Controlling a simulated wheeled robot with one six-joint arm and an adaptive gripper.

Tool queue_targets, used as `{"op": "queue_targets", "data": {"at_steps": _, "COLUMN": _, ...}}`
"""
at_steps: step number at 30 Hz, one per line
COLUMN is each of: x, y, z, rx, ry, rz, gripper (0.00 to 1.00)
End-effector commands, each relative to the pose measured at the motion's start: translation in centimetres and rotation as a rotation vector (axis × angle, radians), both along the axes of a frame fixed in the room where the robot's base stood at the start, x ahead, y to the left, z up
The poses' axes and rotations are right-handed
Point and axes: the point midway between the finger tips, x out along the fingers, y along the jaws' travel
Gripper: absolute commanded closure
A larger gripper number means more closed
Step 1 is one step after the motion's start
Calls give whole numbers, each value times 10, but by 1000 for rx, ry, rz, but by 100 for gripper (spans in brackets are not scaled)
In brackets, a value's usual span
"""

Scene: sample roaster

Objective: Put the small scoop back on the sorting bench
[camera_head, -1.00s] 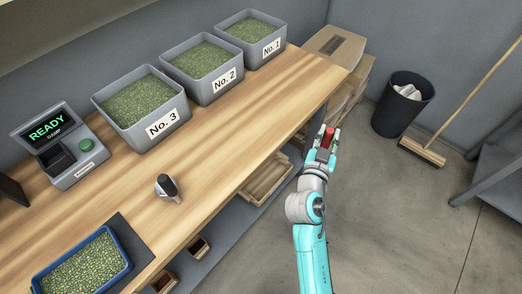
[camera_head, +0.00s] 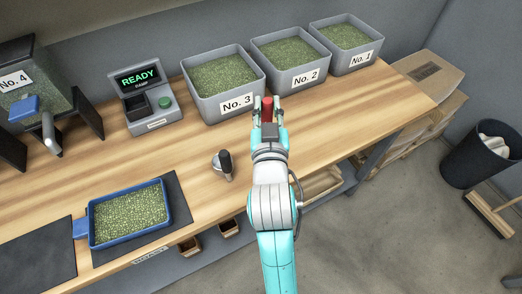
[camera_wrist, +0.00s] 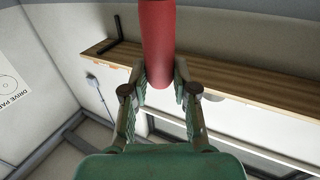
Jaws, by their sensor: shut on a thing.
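My gripper (camera_head: 267,120) is shut on a red cylindrical handle (camera_head: 267,108), which also shows upright between the fingers in the wrist view (camera_wrist: 159,45). It may be the small scoop's handle; no scoop bowl shows. In the head view the gripper appears over the sorting bench (camera_head: 310,130), in front of bins No. 3 and No. 2; its height above the wood is hard to tell. A small metal tool with a dark handle (camera_head: 226,163) stands on the bench, left of my arm.
Grey bins No. 3 (camera_head: 228,108), No. 2 (camera_head: 296,88) and No. 1 (camera_head: 346,67) line the back. A READY machine (camera_head: 150,112) and a blue tray of green beans (camera_head: 95,222) stand left. Bare wood lies right of my gripper. Boxes and a black bin (camera_head: 465,168) stand beyond the right end.

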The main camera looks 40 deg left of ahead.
Motion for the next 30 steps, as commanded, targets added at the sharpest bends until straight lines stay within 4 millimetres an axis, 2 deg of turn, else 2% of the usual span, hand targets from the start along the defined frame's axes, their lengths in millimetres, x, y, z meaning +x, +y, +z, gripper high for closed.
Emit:
{"op": "queue_targets", "data": {"at_steps": 7, "x": 1, "y": -1, "z": -4, "rx": -1, "ry": 1, "rz": -2, "gripper": 100}}
{"op": "queue_targets", "data": {"at_steps": 15, "x": 1, "y": -1, "z": -43, "rx": -1, "ry": 2, "rz": -3, "gripper": 100}}
{"op": "queue_targets", "data": {"at_steps": 20, "x": 1, "y": -1, "z": -55, "rx": -1, "ry": 1, "rz": -3, "gripper": 100}}
{"op": "queue_targets", "data": {"at_steps": 27, "x": 1, "y": -1, "z": -89, "rx": -1, "ry": 2, "rz": -4, "gripper": 100}}
{"op": "queue_targets", "data": {"at_steps": 30, "x": 1, "y": -1, "z": -95, "rx": -1, "ry": 1, "rz": -4, "gripper": 100}}
